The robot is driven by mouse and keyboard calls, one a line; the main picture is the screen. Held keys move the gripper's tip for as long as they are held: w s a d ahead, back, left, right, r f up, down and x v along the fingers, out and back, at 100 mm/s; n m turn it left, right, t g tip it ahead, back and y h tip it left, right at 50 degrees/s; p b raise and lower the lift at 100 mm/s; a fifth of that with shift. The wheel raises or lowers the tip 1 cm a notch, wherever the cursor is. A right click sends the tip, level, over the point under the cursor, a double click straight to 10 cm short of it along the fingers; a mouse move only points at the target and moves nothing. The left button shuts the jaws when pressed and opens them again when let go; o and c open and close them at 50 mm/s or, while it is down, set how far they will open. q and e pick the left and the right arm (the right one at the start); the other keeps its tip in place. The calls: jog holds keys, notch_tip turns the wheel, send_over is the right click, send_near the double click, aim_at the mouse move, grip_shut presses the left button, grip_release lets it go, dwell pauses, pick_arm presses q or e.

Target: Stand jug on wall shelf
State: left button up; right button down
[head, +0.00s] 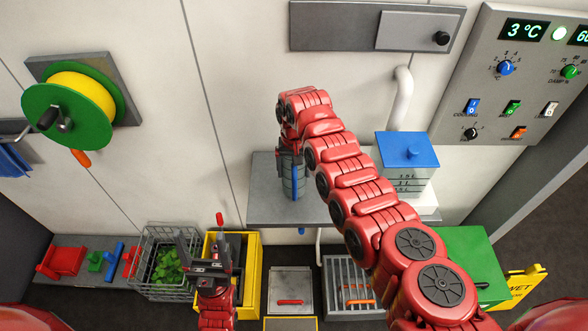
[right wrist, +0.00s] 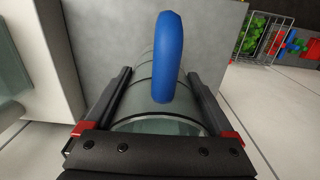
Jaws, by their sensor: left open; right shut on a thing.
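The jug (head: 287,178) is a grey-green see-through cylinder with dark rings and a blue handle. It appears upright at the grey wall shelf (head: 262,208), over its left part. My right gripper (head: 291,160) is shut around the jug, largely hidden by my arm. In the right wrist view the jug (right wrist: 146,82) sits between both fingers, with the blue handle facing the camera and the grey shelf behind it. I cannot tell whether its base touches the shelf. My left gripper (head: 207,255) is open and empty, low over the yellow crate (head: 253,270).
A container with a blue lid (head: 408,150) stands right of the jug, by a white pipe (head: 401,98). A wire basket with greens (head: 150,286), a grey slotted crate (head: 337,290) and a green box (head: 472,255) stand below. A hose reel (head: 65,115) hangs left.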

jog(key=shift+w+f, duration=0.1)
jog(key=shift+f, duration=0.35)
jog(key=shift+f, duration=0.2)
grip_release()
jog(key=shift+r, duration=0.1)
jog(key=shift+r, duration=0.15)
